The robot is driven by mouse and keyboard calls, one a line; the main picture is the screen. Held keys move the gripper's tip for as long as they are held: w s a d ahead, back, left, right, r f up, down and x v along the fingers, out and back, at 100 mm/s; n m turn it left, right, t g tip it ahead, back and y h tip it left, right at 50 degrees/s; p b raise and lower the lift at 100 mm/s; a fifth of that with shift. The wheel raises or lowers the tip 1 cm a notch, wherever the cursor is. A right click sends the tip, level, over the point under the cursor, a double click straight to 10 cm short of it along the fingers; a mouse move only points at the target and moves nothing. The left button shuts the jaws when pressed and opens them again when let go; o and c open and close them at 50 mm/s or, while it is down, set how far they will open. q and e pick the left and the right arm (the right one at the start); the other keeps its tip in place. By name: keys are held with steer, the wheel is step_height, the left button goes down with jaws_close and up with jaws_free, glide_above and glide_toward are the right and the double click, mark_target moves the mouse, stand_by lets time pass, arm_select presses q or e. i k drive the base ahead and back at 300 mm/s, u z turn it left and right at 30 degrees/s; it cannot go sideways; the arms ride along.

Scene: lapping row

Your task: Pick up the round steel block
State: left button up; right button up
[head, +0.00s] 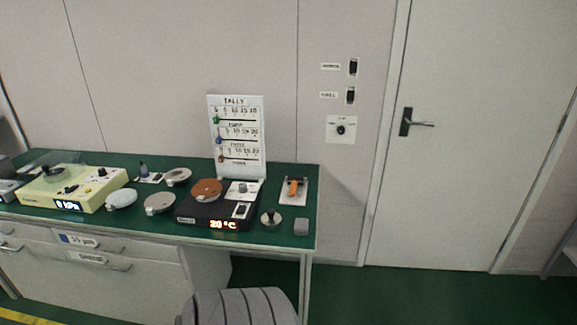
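A round steel block (271,219) with a small knob on top stands on the green bench top (288,241), near the front right. It is just right of the black hot plate (190,214), whose display reads about 20 °C. A small grey block (301,227) sits to its right, near the bench's right edge. Neither of my grippers is in the head view, and nothing is seen touching the steel block.
Round metal dishes (160,204) and a cream machine (75,189) stand to the left. A white tally board (238,137) rises behind the hot plate. An orange-handled tool (293,187) lies behind the block. A grey ribbed rounded shape (242,306) is in front of the bench.

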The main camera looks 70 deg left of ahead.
mark_target(272, 219)
steer(key=u, duration=0.45)
steer(key=i, duration=0.95)
steer(key=u, duration=0.75)
